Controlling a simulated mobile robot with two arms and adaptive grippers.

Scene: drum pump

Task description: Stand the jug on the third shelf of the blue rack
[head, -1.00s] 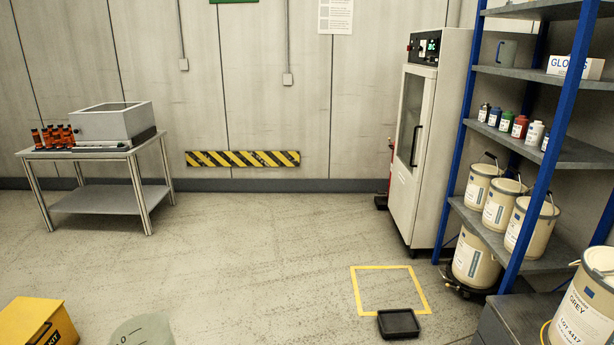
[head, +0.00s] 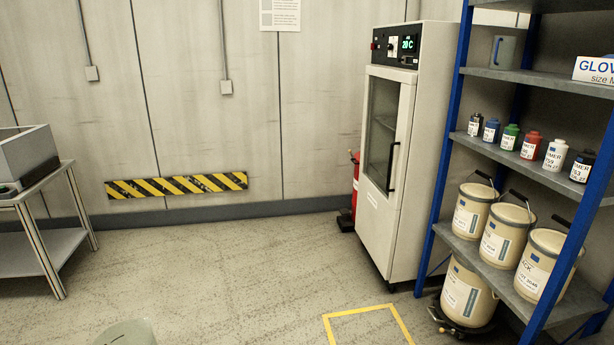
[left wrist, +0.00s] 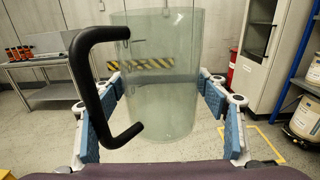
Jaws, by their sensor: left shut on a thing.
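The jug (left wrist: 160,75) is a clear, greenish cylinder with a black handle (left wrist: 85,85) on its left side in the left wrist view. My left gripper (left wrist: 165,95) is shut on it, with blue pads on both sides. The jug's pale top (head: 127,334) shows at the bottom edge of the head view. The blue rack (head: 447,130) stands at the right. Its third visible shelf from the bottom (head: 540,82) holds a grey mug (head: 503,51) and a glove box (head: 595,69), with bare room between them. My right gripper is out of view.
Lower rack shelves hold several small bottles (head: 532,145) and pails (head: 502,234); another pail (head: 467,293) stands below. A white cabinet (head: 383,150) and red extinguisher (head: 355,185) stand left of the rack. The floor (head: 240,280) is open around the yellow-taped square (head: 370,312).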

